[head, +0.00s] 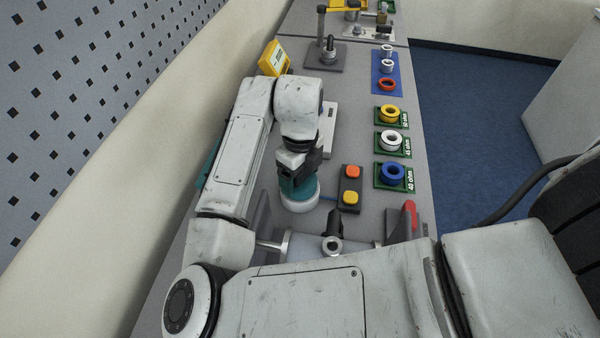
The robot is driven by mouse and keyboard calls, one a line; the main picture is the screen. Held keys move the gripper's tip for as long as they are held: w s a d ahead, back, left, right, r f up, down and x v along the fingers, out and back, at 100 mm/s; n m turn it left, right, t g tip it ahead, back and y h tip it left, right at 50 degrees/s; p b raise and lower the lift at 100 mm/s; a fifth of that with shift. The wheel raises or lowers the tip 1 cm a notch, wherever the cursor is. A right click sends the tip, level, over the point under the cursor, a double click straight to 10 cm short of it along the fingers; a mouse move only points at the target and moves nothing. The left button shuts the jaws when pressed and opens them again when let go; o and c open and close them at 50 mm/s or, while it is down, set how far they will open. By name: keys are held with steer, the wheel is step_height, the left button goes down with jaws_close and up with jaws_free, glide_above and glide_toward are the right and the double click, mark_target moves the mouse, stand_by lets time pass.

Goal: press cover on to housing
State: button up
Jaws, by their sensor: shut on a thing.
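My gripper (300,168) points down over the near left part of the table. It is shut on a teal round piece (299,187), which looks like the cover. Directly under the teal piece is a white round part (300,207), which looks like the housing. The teal piece appears upright and in line with the white part. I cannot tell whether they are pressed fully together, and the gripper hides the top of the teal piece.
A box with orange and yellow buttons (350,188) stands close to the right. Beyond it are blue (392,173), white (390,140) and yellow (389,113) rings on green plates. A pipe fixture (333,246) lies in front, partly behind my arm. A yellow meter (273,58) stands farther back.

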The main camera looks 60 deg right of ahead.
stand_by(0.6)
steer(key=o, duration=0.9)
steer(key=shift+r, duration=0.15)
steer(key=shift+r+p, duration=2.4)
steer(key=shift+r, duration=0.95)
steer(key=shift+s, duration=0.1)
